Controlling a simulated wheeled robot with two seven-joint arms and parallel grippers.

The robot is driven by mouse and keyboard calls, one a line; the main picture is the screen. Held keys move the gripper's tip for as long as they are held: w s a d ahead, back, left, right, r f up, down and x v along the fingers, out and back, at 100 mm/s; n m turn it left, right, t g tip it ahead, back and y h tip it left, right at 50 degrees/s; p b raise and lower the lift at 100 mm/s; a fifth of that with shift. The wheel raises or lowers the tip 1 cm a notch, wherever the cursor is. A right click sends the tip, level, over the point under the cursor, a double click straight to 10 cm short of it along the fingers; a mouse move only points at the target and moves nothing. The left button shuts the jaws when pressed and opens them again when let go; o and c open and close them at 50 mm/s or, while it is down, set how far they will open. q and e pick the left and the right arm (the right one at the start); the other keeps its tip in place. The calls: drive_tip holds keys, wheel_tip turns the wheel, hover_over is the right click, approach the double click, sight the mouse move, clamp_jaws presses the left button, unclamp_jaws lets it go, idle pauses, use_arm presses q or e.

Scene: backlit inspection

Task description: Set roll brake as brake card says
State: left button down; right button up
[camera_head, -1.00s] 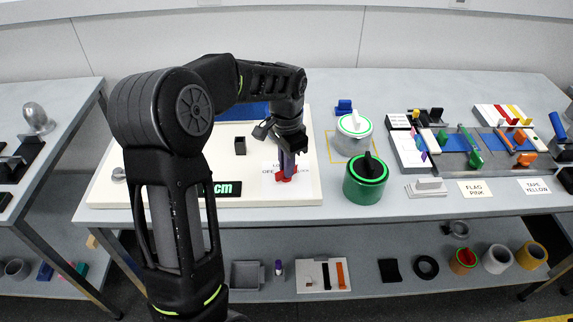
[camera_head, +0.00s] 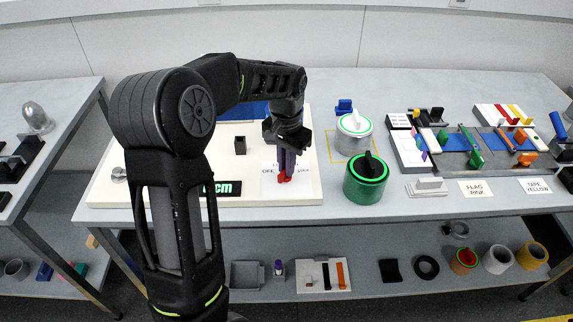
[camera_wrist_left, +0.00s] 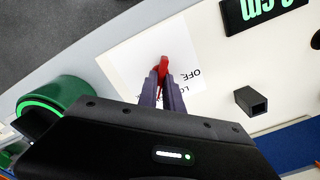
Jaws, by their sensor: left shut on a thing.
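A red lever (camera_head: 285,178) stands on a white printed card (camera_head: 310,188) at the front right of a white board. My left gripper (camera_head: 286,168) points down and is shut on the red lever. In the left wrist view the lever (camera_wrist_left: 163,65) sticks out beyond the fingertips (camera_wrist_left: 161,84), pointing up the picture over the card (camera_wrist_left: 122,62). The card's "OFF" reads upside down there; other lettering is partly hidden by my fingers. My right gripper is in neither current view.
The board (camera_head: 110,190) holds a dark display with green "cm" (camera_head: 228,188) and a small dark square tube (camera_head: 240,145). A green canister (camera_head: 365,190) and a white-silver one (camera_head: 354,140) stand to the right. Racks with coloured handles are farther right.

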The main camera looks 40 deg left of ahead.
use_arm(q)
drive_tip(key=shift+n, duration=1.7)
drive_tip(key=c, duration=1.5)
unclamp_jaws()
wheel_tip(320, 180, up, 8)
drive_tip(key=shift+f+b, duration=0.1)
drive_tip(key=shift+b, duration=0.3)
drive_tip(key=shift+s, duration=0.1)
